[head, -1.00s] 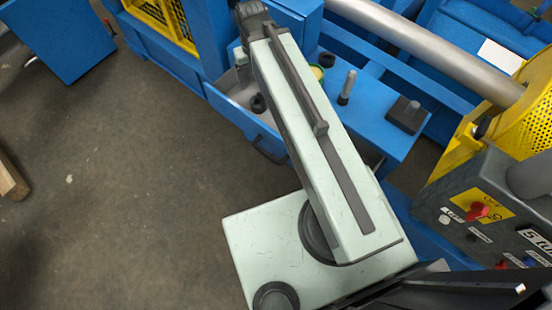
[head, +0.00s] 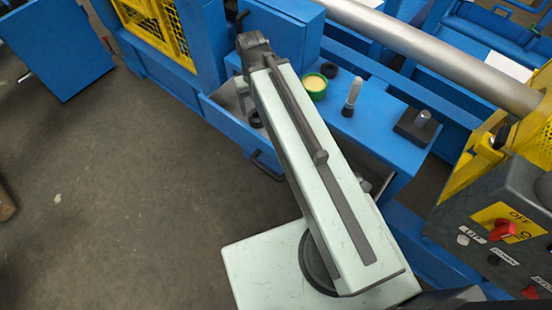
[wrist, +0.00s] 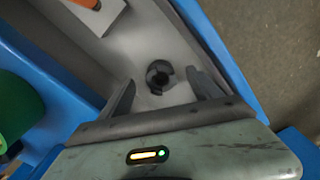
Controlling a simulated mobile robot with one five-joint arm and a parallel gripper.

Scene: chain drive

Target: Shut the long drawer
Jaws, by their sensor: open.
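The long drawer (head: 232,126) is a blue box with a grey inside, pulled out of the blue machine bench and partly hidden behind my arm in the head view. A dark handle (head: 264,167) shows on its front. In the wrist view the drawer's grey floor (wrist: 140,48) and blue wall (wrist: 215,45) show, with a black ring (wrist: 160,73) lying inside. My gripper (wrist: 162,92) is open and empty, its two fingers spread over the drawer's inside near the ring. I cannot tell whether the fingers touch the drawer. The fingertips are hidden in the head view.
On the blue bench top stand a green tin (head: 316,91), an upright bolt (head: 352,96) and a dark block (head: 413,127). A grey control box (head: 490,225) is at the right. An orange-and-white object (wrist: 97,12) lies in the drawer.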

